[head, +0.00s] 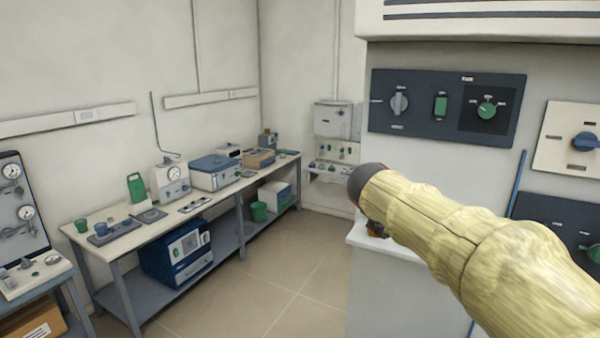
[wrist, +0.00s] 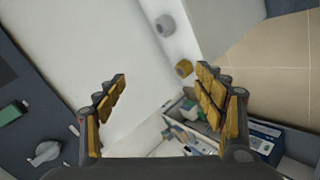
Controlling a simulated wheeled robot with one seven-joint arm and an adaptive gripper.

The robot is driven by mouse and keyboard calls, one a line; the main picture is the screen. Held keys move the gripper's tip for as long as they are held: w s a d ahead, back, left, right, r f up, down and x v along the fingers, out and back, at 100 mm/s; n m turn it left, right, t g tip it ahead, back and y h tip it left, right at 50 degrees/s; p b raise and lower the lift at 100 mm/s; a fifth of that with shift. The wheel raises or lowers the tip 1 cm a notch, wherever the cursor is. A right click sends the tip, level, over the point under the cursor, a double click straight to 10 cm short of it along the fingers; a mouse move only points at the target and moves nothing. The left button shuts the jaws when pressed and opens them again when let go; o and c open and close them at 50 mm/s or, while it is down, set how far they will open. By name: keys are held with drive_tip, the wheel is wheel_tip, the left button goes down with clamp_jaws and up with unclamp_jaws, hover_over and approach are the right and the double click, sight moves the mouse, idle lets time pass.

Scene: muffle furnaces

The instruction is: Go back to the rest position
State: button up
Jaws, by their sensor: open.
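My gripper (wrist: 162,76) is open in the wrist view, its two orange-padded fingers wide apart with nothing between them. In the head view my arm, in a pale yellow sleeve, reaches in from the lower right. It ends in a dark cap in front of the furnace's white body, and the gripper itself is mostly hidden there. A dark control panel (head: 455,138) with a grey knob (head: 399,103), a green switch (head: 440,106) and a green knob (head: 487,109) is above the arm. The panel also shows at the left of the wrist view (wrist: 25,150).
A long bench (head: 115,244) with several instruments runs along the left wall. A blue unit (head: 176,254) and a green bucket (head: 259,211) are on its lower shelf. A second panel (head: 560,215) is partly behind my arm. The tiled floor (head: 290,270) between bench and furnace is clear.

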drive_tip(key=s+a+f+m+g+y+b, duration=0.1)
drive_tip(key=s+f+m+y, duration=0.1)
drive_tip(key=s+f, duration=0.5)
drive_tip(key=s+a+f+m+g+y+b, duration=0.1)
drive_tip(key=s+f, duration=0.7)
drive_tip(key=s, duration=1.1)
drive_tip(key=s+a+f+m+g+y+b, duration=0.1)
drive_tip(key=s+a+f+m+y+b, duration=0.1)
drive_tip(key=s+f, duration=0.5)
drive_tip(key=s+a+m, duration=0.1)
drive_tip(key=s+m, duration=0.1)
drive_tip(key=s, duration=0.4)
drive_tip(key=shift+f+g+y+b, duration=0.15)
drive_tip(key=shift+g+y+b, duration=0.2)
drive_tip(key=shift+g+y, duration=0.05)
drive_tip(key=shift+c, duration=0.4)
